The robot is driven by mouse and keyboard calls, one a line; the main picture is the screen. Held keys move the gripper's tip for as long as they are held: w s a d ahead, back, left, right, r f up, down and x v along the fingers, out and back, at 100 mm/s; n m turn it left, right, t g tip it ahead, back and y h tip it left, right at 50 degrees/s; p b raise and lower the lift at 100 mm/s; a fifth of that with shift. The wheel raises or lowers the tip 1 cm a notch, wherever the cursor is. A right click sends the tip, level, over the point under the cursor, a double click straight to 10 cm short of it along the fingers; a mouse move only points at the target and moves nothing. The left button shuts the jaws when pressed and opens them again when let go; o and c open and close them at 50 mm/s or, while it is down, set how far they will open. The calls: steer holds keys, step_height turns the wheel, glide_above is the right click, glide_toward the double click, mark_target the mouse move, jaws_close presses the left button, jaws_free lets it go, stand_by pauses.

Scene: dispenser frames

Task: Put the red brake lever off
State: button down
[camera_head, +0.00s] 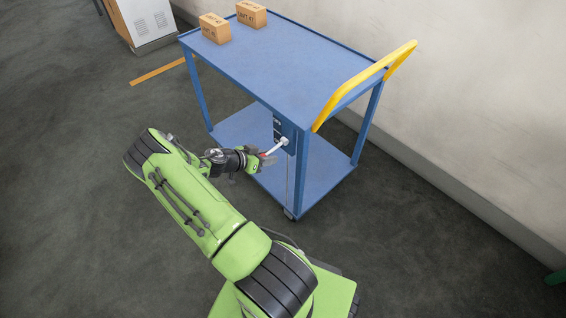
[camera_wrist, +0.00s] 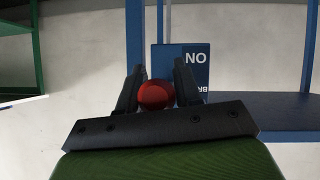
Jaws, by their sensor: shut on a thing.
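The red brake lever's round red knob (camera_wrist: 156,95) sits between the two dark fingers of my gripper (camera_wrist: 158,85) in the wrist view. My gripper (camera_head: 263,161) is shut on this knob beside the cart's near side in the head view. The lever's pale rod (camera_head: 275,148) slopes from a pivot on the blue brake panel (camera_head: 279,131) down and left to my fingers. My fingers cover part of the knob.
The lever belongs to a blue two-shelf cart (camera_head: 285,65) with a yellow handle (camera_head: 365,82). Two cardboard boxes, one nearer (camera_head: 215,29) and one farther (camera_head: 251,13), stand on its top. A wall (camera_head: 480,100) is close behind. The floor at left is clear.

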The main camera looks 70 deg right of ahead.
mark_target(271, 152)
step_height(271, 152, up, 2)
steer(key=shift+r+t+y+p, duration=0.2)
steer(key=shift+t+y+p, duration=0.3)
steer(key=shift+y+p, duration=0.6)
steer(key=shift+r+t+y+p, duration=0.35)
steer(key=shift+r+y, duration=0.15)
steer(key=shift+y, duration=0.35)
steer(key=shift+r+t+y+p, duration=0.2)
steer(key=shift+r+t+y, duration=0.25)
steer(key=shift+y, duration=0.4)
steer(key=shift+d, duration=0.1)
steer(key=c, duration=0.8)
jaws_free()
steer(key=shift+r, duration=0.1)
steer(key=shift+c, duration=0.2)
steer(key=p+v, duration=0.3)
steer(key=v, duration=1.2)
steer(key=shift+w+r, duration=0.15)
steer(key=shift+r, duration=0.15)
